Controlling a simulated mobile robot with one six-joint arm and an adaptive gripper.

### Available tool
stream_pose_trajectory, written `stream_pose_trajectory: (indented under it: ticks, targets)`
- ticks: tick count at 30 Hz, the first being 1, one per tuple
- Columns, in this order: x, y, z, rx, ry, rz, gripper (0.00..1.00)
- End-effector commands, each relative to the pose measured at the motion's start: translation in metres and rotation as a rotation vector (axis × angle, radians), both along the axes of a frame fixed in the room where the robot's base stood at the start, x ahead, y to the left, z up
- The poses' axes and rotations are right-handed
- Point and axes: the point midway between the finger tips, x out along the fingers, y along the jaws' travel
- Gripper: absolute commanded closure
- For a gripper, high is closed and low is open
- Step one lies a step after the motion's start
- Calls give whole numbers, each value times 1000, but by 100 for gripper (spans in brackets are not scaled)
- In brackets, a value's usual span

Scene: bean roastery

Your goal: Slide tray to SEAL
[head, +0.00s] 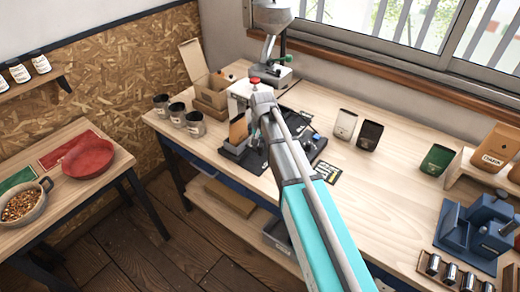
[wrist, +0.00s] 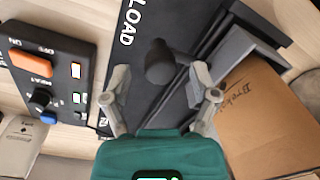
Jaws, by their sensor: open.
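In the wrist view, my gripper (wrist: 163,93) is open, its two grey fingers spread on either side of a dark round knob (wrist: 160,62). I cannot tell whether either finger touches the knob. The knob stands over a black plate (wrist: 140,85) lettered LOAD. Dark grey rails or bars (wrist: 232,62) run beside it on the right. A brown paper bag (wrist: 268,122) with handwriting lies by those bars. No full SEAL label is readable. In the head view, my arm hides much of the black sealing station (head: 310,148) and my gripper.
A black control box (wrist: 45,75) with an orange switch and a knob is left of the plate. Metal cups (head: 178,114) and a cardboard box (head: 208,95) stand left of the station. Dark and white pouches (head: 369,135) stand to its right.

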Motion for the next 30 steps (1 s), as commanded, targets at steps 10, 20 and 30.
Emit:
stream_pose_trajectory:
  ticks: [10,20,30]
  targets:
    - [0,0,-9,0,0,0,24]
    - [0,0,-8,0,0,0,40]
    - [0,0,-8,0,0,0,100]
